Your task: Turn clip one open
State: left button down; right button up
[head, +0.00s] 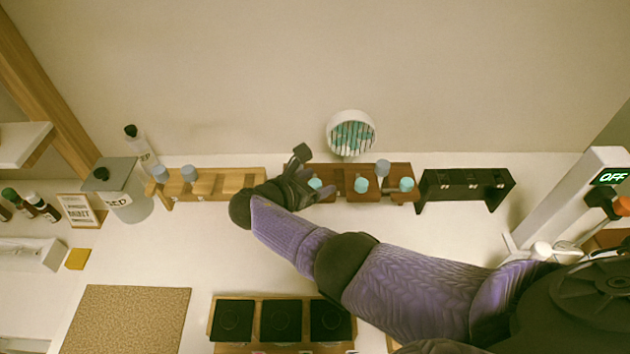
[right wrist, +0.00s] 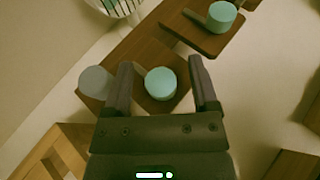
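The middle brown rack (head: 345,184) holds bottles with teal caps (head: 361,185) and a grey-blue cap (head: 383,167). My right gripper (head: 308,180) is over its left end in the head view. In the right wrist view my right gripper (right wrist: 161,66) is open. A round teal cap (right wrist: 160,83) lies between its fingers, with visible gaps on both sides. A grey cap (right wrist: 95,81) is partly hidden by the left finger. I cannot make out which part is clip one. My left gripper is not in view.
A light wood rack (head: 225,183) with two grey-blue caps stands left. An empty-looking black rack (head: 465,186) stands right. A round white holder (head: 351,117) is behind the brown rack. A wooden tray with black squares (head: 282,320) lies in front, beneath my arm.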

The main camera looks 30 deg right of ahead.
jog(key=shift+a, duration=0.2)
jog(key=p+v, duration=0.2)
jog(key=v, duration=0.7)
jog(key=shift+s+a+r, duration=0.15)
jog(key=shift+a+r, duration=0.05)
